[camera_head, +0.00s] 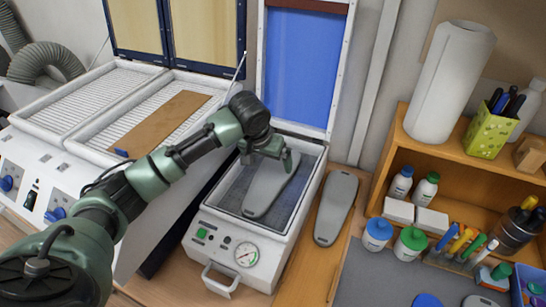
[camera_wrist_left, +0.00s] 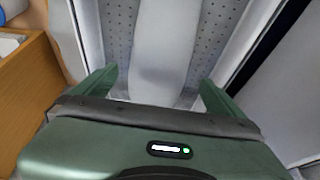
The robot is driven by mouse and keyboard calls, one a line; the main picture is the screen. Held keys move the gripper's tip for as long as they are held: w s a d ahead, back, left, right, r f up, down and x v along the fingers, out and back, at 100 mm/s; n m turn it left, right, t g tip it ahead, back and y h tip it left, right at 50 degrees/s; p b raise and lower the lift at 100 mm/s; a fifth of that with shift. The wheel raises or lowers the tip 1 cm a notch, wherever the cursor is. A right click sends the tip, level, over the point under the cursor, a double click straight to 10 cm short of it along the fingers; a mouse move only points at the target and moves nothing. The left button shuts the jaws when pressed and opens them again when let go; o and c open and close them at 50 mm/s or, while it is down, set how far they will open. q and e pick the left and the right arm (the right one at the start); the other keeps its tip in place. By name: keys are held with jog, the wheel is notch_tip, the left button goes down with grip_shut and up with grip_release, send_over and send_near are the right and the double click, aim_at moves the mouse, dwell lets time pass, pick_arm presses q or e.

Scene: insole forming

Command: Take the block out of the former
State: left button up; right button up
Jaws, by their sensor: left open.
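The former (camera_head: 245,243) is a white box with a gauge and a front handle. Its lid (camera_head: 304,70), with a blue sheet, stands open at the back. A grey insole-shaped block (camera_head: 264,194) lies in the former on a perforated bed. My left gripper (camera_head: 276,157) is over the far end of this block. In the left wrist view, the gripper (camera_wrist_left: 157,92) is open, with its fingers apart on either side of the block (camera_wrist_left: 165,45). Contact cannot be told. A second grey block (camera_head: 336,207) lies on the bench right of the former. My right gripper is not in view.
A white heater with open lids and a brown board (camera_head: 165,123) stands on the left. On the right is a wooden shelf (camera_head: 455,147) with bottles, pens and a paper roll (camera_head: 449,82). A grey mat (camera_head: 375,275) lies at the front right.

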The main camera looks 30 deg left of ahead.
aim_at(272, 174)
pick_arm(q)
jog(key=shift+w, duration=0.15)
jog(key=shift+w+f, duration=0.1)
jog(key=shift+f, duration=0.05)
jog(key=shift+f+p, duration=0.55)
jog(key=shift+f, duration=0.2)
jog(key=shift+w+f+p, duration=0.1)
jog(key=shift+f+p, duration=0.25)
jog(key=p+x, duration=0.1)
jog(key=x, duration=0.3)
jog(key=shift+p, duration=0.35)
jog(key=shift+f, duration=0.45)
jog(key=shift+w+r, duration=0.1)
jog(key=c, duration=1.6)
